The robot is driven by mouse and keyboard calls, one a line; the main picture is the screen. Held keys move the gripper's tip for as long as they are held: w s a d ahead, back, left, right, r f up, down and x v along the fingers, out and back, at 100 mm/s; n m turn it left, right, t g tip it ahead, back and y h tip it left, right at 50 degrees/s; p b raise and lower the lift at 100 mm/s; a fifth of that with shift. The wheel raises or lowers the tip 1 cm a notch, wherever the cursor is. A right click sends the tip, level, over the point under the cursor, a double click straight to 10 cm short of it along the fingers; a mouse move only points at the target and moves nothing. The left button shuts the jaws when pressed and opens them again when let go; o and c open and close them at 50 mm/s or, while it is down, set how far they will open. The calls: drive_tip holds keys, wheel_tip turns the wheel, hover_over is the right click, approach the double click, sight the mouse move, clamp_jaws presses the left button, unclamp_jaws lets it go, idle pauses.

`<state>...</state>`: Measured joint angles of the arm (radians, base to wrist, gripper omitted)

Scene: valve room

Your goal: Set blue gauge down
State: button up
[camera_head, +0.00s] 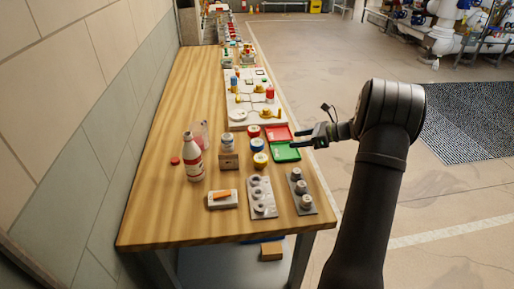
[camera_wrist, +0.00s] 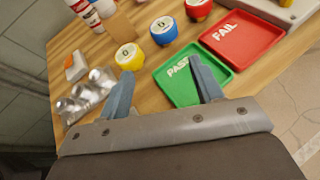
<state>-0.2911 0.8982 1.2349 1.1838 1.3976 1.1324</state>
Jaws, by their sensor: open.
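The blue gauge (camera_head: 257,145) stands face up on the wooden table, between the red gauge (camera_head: 254,131) and the yellow gauge (camera_head: 260,160). In the wrist view the blue gauge (camera_wrist: 164,30) lies beyond my fingertips, apart from them. The yellow gauge (camera_wrist: 129,56) and red gauge (camera_wrist: 198,8) flank it. My gripper (camera_head: 303,138) is open above the trays, to the right of the gauges. The green PASS tray (camera_wrist: 171,83) and red FAIL tray (camera_wrist: 243,38) look empty; a finger hides part of the green one.
A red-and-white bottle (camera_head: 193,160), a wooden block (camera_head: 228,160) and a white holder with an orange item (camera_head: 222,198) stand left. Plates with metal parts (camera_head: 262,197) lie in front. A white fixture board (camera_head: 238,118) is behind. The table's left part (camera_head: 160,195) is clear.

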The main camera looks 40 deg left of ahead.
drive_tip(key=shift+w+f, duration=0.1)
approach(258, 142)
drive_tip(key=x, duration=0.5)
drive_tip(key=shift+d+f, duration=0.25)
drive_tip(key=shift+f, duration=0.15)
drive_tip(key=shift+r+x, duration=0.15)
drive_tip(key=shift+x, duration=1.25)
drive_tip(key=shift+r+x, duration=0.2)
drive_tip(key=shift+x, duration=1.25)
drive_tip(key=shift+a, duration=0.1)
drive_tip(key=c, duration=1)
drive_tip(key=shift+o, duration=0.2)
drive_tip(key=shift+r, duration=0.1)
